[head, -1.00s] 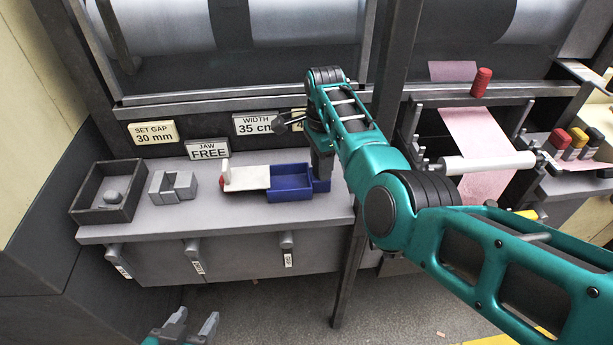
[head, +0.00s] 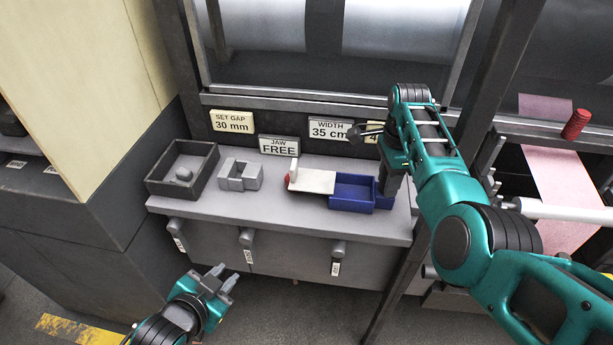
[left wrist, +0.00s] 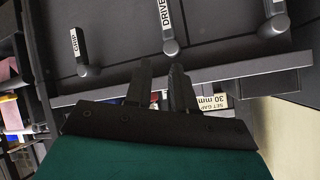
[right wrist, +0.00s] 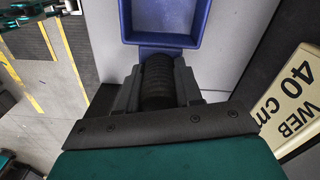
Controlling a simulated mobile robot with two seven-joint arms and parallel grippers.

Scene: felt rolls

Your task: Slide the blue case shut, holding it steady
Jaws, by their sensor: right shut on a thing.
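The blue case (head: 352,193) lies on the grey bench as an open blue tray, with a white sliding part (head: 312,181) drawn out to its left. A small red piece (head: 288,180) shows at the white part's left end. My right gripper (head: 389,185) is at the case's right end. In the right wrist view its fingers (right wrist: 157,85) close around a dark ribbed grip joined to the blue tray (right wrist: 162,42). My left gripper (head: 226,277) is open and empty, in front of and below the bench edge; its fingers (left wrist: 162,80) stand apart in the left wrist view.
A dark open box (head: 160,187) holding a grey lump and a grey block (head: 240,185) stand left of the case. Levers (head: 338,255) hang along the bench front. Signs (head: 279,146) stand behind. A post (head: 405,270) rises at the right.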

